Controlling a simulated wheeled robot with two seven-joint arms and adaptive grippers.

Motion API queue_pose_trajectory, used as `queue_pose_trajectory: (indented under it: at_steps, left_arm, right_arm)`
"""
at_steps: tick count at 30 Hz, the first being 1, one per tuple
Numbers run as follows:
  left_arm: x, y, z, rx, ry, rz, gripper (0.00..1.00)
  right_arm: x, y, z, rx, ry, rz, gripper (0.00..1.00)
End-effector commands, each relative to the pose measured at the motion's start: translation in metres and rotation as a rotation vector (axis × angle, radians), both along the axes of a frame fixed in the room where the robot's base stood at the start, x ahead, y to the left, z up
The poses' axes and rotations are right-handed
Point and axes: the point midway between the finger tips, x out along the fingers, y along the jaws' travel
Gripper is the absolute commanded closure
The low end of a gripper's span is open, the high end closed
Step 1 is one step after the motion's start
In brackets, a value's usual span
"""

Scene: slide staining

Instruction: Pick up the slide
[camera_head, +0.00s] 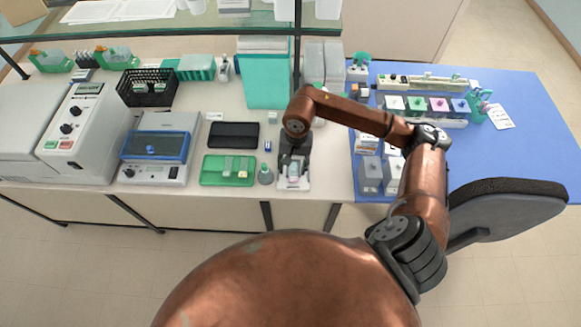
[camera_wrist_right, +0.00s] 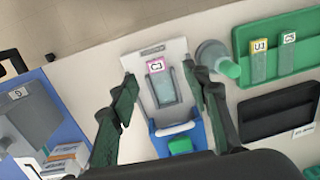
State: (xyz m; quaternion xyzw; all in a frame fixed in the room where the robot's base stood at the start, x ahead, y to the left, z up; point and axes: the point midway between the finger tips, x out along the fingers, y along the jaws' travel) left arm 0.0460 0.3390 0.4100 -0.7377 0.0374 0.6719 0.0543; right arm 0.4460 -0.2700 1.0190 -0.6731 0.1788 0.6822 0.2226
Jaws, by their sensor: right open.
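A glass slide (camera_wrist_right: 162,86) with a pink-edged label reading about "C1" lies on a small white stand (camera_wrist_right: 178,52) with a blue part at its lower end. In the wrist view my right gripper (camera_wrist_right: 160,74) is open, one dark finger on each side of the stand and slide, with nothing held. In the head view my right gripper (camera_head: 293,162) is over the white stand (camera_head: 293,186) near the bench's front edge, and largely hides the slide. Whether the fingers touch the stand cannot be told. My left gripper is not in view.
Left of the stand are a small grey bottle (camera_head: 265,175), a green tray (camera_head: 212,181) with slides and a dark tray (camera_head: 233,129). Right, on the blue mat (camera_head: 535,137), stand grey containers (camera_head: 370,170) and a staining rack (camera_head: 430,120). A shelf post (camera_head: 298,40) rises behind.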

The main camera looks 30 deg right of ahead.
Motion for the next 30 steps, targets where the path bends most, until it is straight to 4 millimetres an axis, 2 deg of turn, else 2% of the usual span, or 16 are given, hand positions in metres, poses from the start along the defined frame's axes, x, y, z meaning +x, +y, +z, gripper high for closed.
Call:
queue_pose_trajectory:
  at_steps: [1,4,11,17,21,30]
  left_arm:
    - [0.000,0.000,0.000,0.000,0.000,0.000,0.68]
    - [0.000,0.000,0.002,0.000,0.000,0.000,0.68]
    - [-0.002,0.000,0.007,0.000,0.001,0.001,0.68]
    - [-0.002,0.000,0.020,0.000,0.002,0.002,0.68]
    - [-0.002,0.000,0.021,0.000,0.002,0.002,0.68]
    - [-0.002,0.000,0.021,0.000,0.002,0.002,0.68]
  right_arm:
    - [0.002,-0.009,0.001,-0.037,0.002,0.011,0.56]
    - [0.004,-0.016,-0.004,-0.066,0.007,0.024,0.56]
    - [0.004,-0.010,-0.028,-0.064,0.008,0.030,0.56]
    - [0.002,-0.002,-0.055,-0.060,0.010,0.028,0.56]
    - [0.003,-0.004,-0.072,-0.063,0.008,0.026,0.56]
    - [0.003,-0.005,-0.076,-0.063,0.006,0.026,0.57]
